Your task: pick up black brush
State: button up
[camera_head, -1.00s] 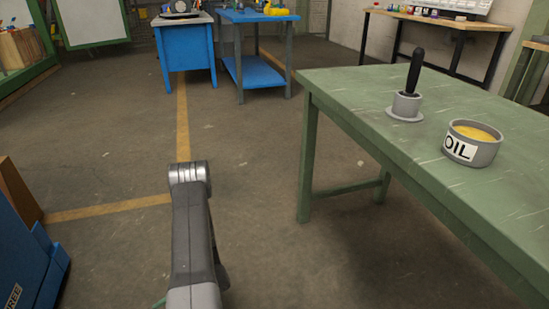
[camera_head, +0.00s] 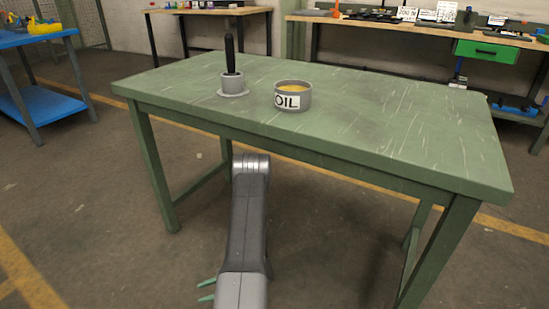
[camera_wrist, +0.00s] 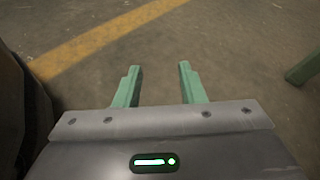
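The black brush (camera_head: 230,54) stands upright with its lower end in a small grey holder (camera_head: 232,83) with a round base. The holder is on the green table (camera_head: 390,110), near its left part. In the wrist view my gripper (camera_wrist: 160,68) is open and empty, its two green fingers apart above the bare floor. In the head view only its green fingertips (camera_head: 206,290) show at the lower left of my arm. The gripper is lower than the tabletop and well apart from the brush. The brush is not in the wrist view.
A grey bowl (camera_head: 294,98) marked OIL, with yellow contents, stands right of the brush holder. The table's front edge and legs (camera_head: 155,170) lie between my arm and the tabletop. A blue table (camera_head: 40,100) is at the left. Workbenches (camera_head: 400,32) line the back. The tabletop's right side is clear.

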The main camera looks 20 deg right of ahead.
aim_at(229, 39)
jog(key=k+j+z, duration=0.25)
jog(key=j, duration=0.2)
jog(key=k+j+z, duration=0.15)
jog(key=j+z, duration=0.15)
jog(key=j, duration=0.15)
jog(key=k+j+z, duration=0.25)
jog(key=k+j, duration=0.05)
jog(key=j, duration=0.05)
